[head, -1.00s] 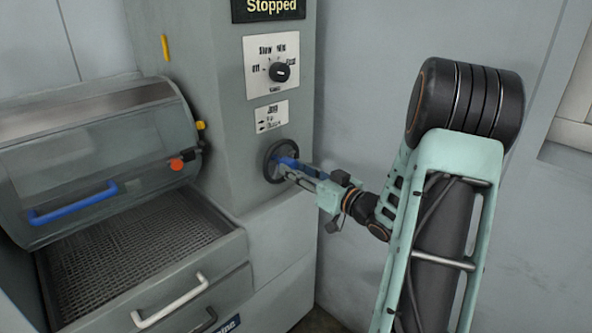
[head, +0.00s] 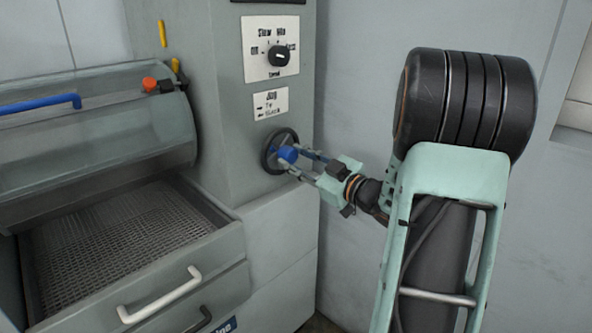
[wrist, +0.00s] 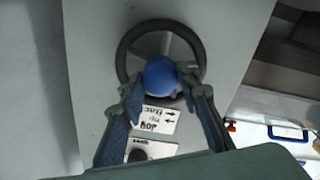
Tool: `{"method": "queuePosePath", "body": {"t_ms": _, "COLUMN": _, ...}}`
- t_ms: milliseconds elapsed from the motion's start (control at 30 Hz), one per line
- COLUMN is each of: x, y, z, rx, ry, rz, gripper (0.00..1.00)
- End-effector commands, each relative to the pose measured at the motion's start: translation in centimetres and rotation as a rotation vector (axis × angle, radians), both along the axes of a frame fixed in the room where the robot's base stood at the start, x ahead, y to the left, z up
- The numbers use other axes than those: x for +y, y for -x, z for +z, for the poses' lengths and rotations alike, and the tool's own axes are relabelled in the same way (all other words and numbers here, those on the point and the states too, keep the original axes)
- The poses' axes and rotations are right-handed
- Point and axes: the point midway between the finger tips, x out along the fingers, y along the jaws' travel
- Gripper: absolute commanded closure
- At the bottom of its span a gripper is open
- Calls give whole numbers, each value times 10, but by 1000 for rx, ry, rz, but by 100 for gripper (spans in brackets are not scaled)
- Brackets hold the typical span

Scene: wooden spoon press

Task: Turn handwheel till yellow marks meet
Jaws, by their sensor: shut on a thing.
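The dark round handwheel (head: 268,152) is on the grey machine's front, below the jog label. Its blue knob (head: 288,154) is between the fingers of my gripper (head: 292,165), which is shut on it. In the wrist view, the handwheel rim (wrist: 122,55) surrounds the blue knob (wrist: 160,74), with my gripper (wrist: 160,92) fingers on both sides. One yellow mark (head: 163,33) is fixed on the machine body. The other yellow mark (head: 175,65) is on the edge of the rounded drum (head: 120,125), slightly below and right, with a gap between them.
A speed dial (head: 279,57) is above the jog label (head: 270,104). An orange-red knob (head: 149,84) and a blue handle (head: 40,104) are on the drum. A mesh tray (head: 120,235) with a white handle (head: 160,295) juts out below. Bare wall is to the right.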

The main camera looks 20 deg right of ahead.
Motion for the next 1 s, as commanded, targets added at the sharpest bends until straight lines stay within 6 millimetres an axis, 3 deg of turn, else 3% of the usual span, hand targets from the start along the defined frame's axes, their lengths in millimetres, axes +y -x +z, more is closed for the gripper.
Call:
{"method": "queuePosePath", "body": {"t_ms": 400, "x": 0, "y": 0, "z": -2, "rx": -69, "ry": 190, "rz": 1, "gripper": 94}}
{"method": "queuePosePath", "body": {"t_ms": 967, "x": 0, "y": 0, "z": 0, "rx": -79, "ry": 217, "rz": 1, "gripper": 94}}
{"method": "queuePosePath", "body": {"t_ms": 1000, "x": 0, "y": 0, "z": 0, "rx": -79, "ry": 217, "rz": 1, "gripper": 66}}
